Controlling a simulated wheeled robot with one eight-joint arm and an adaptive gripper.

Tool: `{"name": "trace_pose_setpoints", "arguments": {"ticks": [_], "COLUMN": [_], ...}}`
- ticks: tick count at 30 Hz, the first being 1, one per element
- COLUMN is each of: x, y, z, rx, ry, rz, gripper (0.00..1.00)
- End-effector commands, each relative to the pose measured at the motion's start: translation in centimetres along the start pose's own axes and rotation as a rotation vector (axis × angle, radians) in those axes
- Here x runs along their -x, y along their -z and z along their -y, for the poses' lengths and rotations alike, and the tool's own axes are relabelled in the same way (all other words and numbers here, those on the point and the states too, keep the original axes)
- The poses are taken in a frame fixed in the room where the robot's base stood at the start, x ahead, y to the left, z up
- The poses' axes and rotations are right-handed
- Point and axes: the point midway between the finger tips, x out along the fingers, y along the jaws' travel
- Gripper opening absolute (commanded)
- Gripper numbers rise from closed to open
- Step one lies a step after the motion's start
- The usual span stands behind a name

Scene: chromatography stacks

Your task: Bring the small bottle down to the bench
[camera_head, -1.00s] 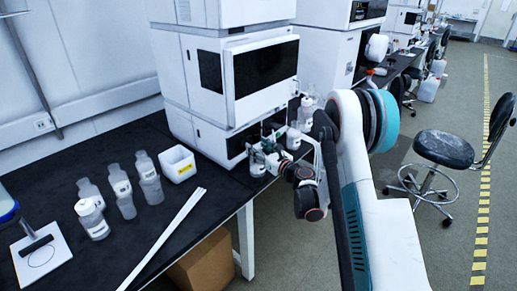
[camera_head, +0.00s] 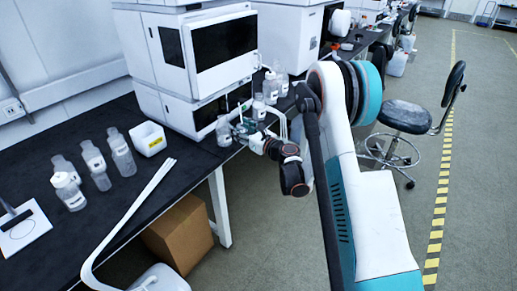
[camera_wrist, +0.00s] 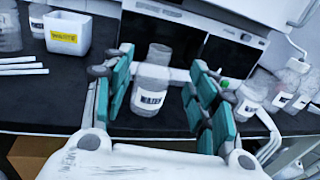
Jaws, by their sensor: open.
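The small bottle (camera_head: 224,131), clear with a white label, stands upright on the black bench (camera_head: 190,165) near its front edge, in front of the white instrument stack. In the wrist view the bottle (camera_wrist: 151,88) shows between the two spread teal-padded fingers, with dark bench around its base. My gripper (camera_head: 243,130) is open, close to the bottle on its right side in the head view. A gap shows on both sides of the bottle in the wrist view. Whether it lies within the fingertips' reach is hard to tell.
The instrument stack (camera_head: 205,50) rises behind the bottle. More bottles (camera_head: 271,86) stand to the right, near my gripper. A white waste bin (camera_head: 148,138), several bottles (camera_head: 95,165) and a long white strip (camera_head: 135,210) are to the left. A stool (camera_head: 405,117) stands on the floor.

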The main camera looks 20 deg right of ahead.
Motion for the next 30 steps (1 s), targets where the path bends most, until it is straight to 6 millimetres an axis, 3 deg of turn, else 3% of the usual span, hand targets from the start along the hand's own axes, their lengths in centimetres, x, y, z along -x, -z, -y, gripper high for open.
{"name": "trace_pose_setpoints", "arguments": {"ticks": [7, 14, 21, 30], "x": [1.1, 4.2, 9.3, 17.9], "y": [-5.7, -10.7, -14.3, -16.5], "z": [-3.2, -7.2, -11.3, -15.7], "rx": [0.317, 0.699, 1.087, 1.556], "ry": [-0.071, -0.177, -0.317, -0.533], "rz": [-0.100, -0.208, -0.307, -0.409], "gripper": [0.53, 0.53, 0.53, 0.53]}}
